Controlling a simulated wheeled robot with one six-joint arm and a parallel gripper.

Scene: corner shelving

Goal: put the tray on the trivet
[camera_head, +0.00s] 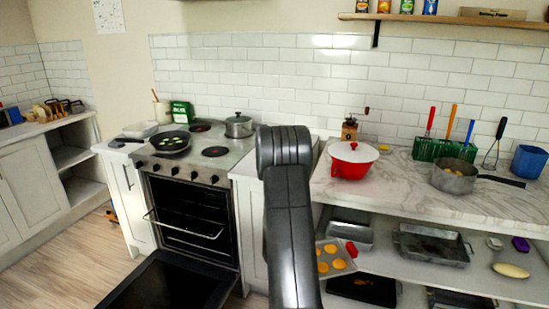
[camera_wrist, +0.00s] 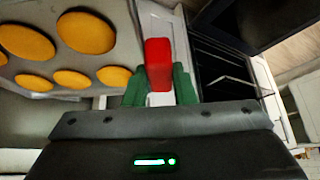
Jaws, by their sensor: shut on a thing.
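The tray (camera_head: 349,266) is grey and carries several round orange-yellow pieces. It is in front of the lower shelf opening, right of my arm, in the head view, and fills the upper left of the wrist view (camera_wrist: 50,60). A red grip (camera_wrist: 158,62) is at its edge. My gripper (camera_wrist: 158,88), with green fingers, is shut on the tray at this red grip. In the head view my dark arm hides most of the gripper. I cannot make out a trivet in either view.
The oven door (camera_head: 172,287) hangs open at the left. A pan (camera_head: 170,143) and a lidded pot (camera_head: 238,125) stand on the stove. The marble counter (camera_head: 400,187) holds a red pot (camera_head: 350,168) and a grey saucepan (camera_head: 453,181), with bare room between. A metal pan (camera_head: 432,248) sits on the shelf below.

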